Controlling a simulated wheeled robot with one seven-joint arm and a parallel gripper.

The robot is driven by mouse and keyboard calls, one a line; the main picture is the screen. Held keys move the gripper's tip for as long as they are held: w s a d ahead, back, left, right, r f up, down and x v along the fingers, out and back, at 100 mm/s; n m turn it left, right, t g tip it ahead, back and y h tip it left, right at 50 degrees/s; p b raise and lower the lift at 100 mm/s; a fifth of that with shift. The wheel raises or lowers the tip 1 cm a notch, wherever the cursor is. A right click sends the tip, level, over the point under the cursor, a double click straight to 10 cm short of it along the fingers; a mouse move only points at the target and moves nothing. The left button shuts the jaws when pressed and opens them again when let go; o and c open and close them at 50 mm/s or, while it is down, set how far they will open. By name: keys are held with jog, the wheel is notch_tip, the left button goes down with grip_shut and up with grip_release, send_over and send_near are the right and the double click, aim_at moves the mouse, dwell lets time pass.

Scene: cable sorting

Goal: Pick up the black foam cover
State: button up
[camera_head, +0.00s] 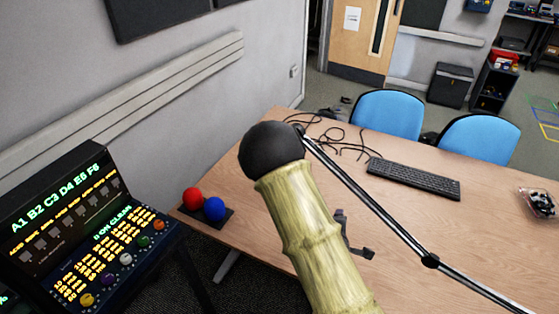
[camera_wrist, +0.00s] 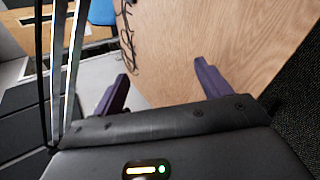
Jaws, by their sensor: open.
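The black foam cover (camera_head: 270,150) is a round dark ball on the upper end of a bamboo-patterned shaft (camera_head: 310,235), large in the front of the head view. It looks seated on the shaft. I see no foam cover in the wrist view. My gripper (camera_wrist: 162,71) is open in the wrist view, with two dark purple fingers spread apart and nothing between them. The wooden tabletop shows beyond the fingers. In the head view a dark part (camera_head: 350,235) shows beside the shaft; I cannot tell whether it is my gripper.
A metal boom (camera_head: 365,195) runs from near the ball to the lower right; metal rods (camera_wrist: 66,70) show left in the wrist view. The wooden table (camera_head: 470,245) carries cables (camera_head: 340,140), a keyboard (camera_head: 413,180) and red and blue balls (camera_head: 204,205). A lettered console (camera_head: 85,240) stands left.

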jog(key=a+r+n+t+y+p, duration=0.2)
jog(key=a+r+n+t+y, duration=0.1)
jog(key=n, duration=0.9)
jog(key=a+r+n+t+y+p, duration=0.2)
jog(key=a+r+n+y, duration=0.3)
jog(key=a+n, duration=0.3)
jog(key=n+t+y, duration=0.1)
jog(key=n, duration=0.3)
jog(key=shift+w+a+r+t+y, duration=0.15)
jog(key=shift+a+r+t+y, duration=0.1)
jog(key=shift+r+t+y, duration=0.15)
jog(key=shift+w, duration=0.15)
jog(key=b+x, duration=0.4)
jog(key=b, duration=0.1)
jog(key=shift+a+f+b, duration=0.15)
jog(key=shift+a+b, duration=0.1)
jog(key=shift+b, duration=0.15)
jog(key=b, duration=0.3)
jog(key=shift+w+a+n, duration=0.1)
jog(key=shift+w+n, duration=0.15)
jog(key=shift+n, duration=0.05)
jog(key=b, duration=0.6)
jog(key=shift+d+f, duration=0.1)
jog(key=shift+d, duration=0.15)
